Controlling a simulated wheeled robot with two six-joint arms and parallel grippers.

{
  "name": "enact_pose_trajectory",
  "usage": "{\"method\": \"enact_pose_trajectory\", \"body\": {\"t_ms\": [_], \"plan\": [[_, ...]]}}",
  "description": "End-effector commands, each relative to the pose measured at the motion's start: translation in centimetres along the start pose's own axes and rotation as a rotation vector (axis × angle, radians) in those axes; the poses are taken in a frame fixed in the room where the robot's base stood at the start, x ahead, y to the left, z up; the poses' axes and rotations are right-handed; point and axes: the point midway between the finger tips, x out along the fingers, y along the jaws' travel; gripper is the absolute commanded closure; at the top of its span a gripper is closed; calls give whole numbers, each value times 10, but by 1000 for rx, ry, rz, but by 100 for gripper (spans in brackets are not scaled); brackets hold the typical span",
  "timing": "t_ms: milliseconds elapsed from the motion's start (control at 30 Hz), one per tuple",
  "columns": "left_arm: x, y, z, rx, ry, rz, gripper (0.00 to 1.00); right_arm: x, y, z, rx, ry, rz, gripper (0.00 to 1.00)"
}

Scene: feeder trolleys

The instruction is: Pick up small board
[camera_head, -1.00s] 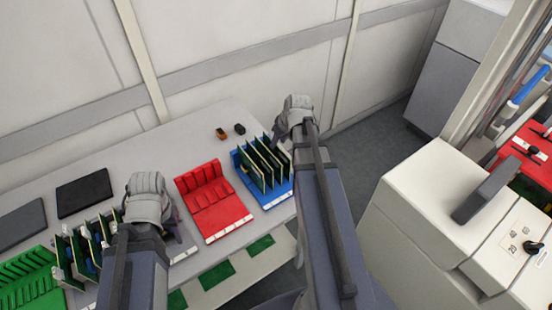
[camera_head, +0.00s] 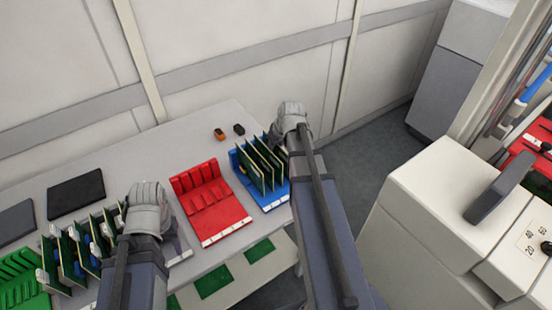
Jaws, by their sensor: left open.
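Several small green boards (camera_head: 262,163) stand upright in the blue rack (camera_head: 272,203) on the table. More upright boards (camera_head: 70,255) stand at the lower left, with pale pieces on their edges. My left gripper (camera_head: 148,200) is over the right end of that left row, and its hand hides part of the row and the grey rack (camera_head: 180,244) there. My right gripper (camera_head: 291,118) is at the right side of the blue rack, beside the last board. Its fingers are hidden behind the hand, so I cannot see its jaws or any contact.
An empty red rack (camera_head: 212,206) stands between the two board rows, and a green rack (camera_head: 18,280) is at the far left. A white machine (camera_head: 440,205) stands at the right.

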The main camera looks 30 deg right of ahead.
Motion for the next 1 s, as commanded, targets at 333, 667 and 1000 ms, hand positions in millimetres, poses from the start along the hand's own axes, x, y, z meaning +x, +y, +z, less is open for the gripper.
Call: {"method": "enact_pose_trajectory", "body": {"t_ms": [333,667,1000], "plan": [[2,0,0,0,0,0,50,2,0,1,0,0,0,60],[5,0,0,0,0,0,50,4,0,2,0,0,0,60],[5,0,0,0,0,0,50,4,0,2,0,0,0,80]]}}
